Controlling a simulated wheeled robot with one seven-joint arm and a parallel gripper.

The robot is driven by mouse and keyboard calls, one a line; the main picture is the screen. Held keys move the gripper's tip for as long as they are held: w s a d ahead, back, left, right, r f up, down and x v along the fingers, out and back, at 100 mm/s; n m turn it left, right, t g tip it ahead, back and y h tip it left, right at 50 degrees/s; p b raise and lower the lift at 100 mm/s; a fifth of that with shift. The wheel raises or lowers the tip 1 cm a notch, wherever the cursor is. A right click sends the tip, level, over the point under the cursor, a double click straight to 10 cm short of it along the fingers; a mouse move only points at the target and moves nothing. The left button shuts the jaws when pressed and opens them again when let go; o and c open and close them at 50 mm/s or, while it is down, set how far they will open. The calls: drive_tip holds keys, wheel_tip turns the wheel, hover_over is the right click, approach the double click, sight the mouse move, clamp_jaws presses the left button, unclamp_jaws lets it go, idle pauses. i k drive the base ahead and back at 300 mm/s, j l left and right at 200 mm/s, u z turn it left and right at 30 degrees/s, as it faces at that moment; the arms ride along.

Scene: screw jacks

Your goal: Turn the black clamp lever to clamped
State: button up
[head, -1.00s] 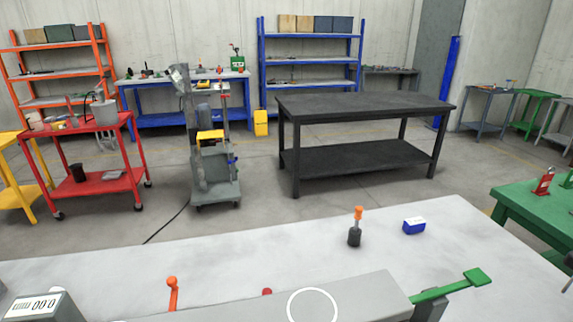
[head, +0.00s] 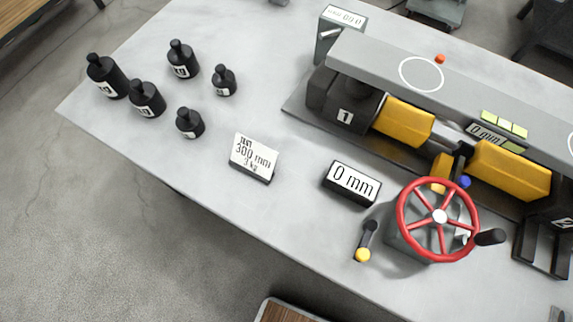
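A short black lever (head: 368,236) with a yellow ball end lies on the light grey bench top (head: 300,225), left of the red handwheel (head: 439,217). A second small dark lever (head: 458,163) with a blue knob stands between the two yellow cylinders of the screw jack. Neither carries a readable label, so I cannot tell for sure which is the clamp lever or whether it is clamped. The handwheel has a black handle (head: 490,237). My gripper is not in view.
A display (head: 352,183) reads 0 mm. Several black weights (head: 145,98) stand on the left. A grey beam (head: 450,82) lies above the yellow cylinders (head: 403,122). The bench's front-left area is clear. A wooden-topped piece (head: 292,311) shows below the bench.

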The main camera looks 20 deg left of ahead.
sight(362, 254)
drive_tip(key=j+u, duration=0.15)
drive_tip(key=u, duration=0.15)
drive_tip(key=k+l+u, duration=0.1)
drive_tip(key=k, duration=0.75)
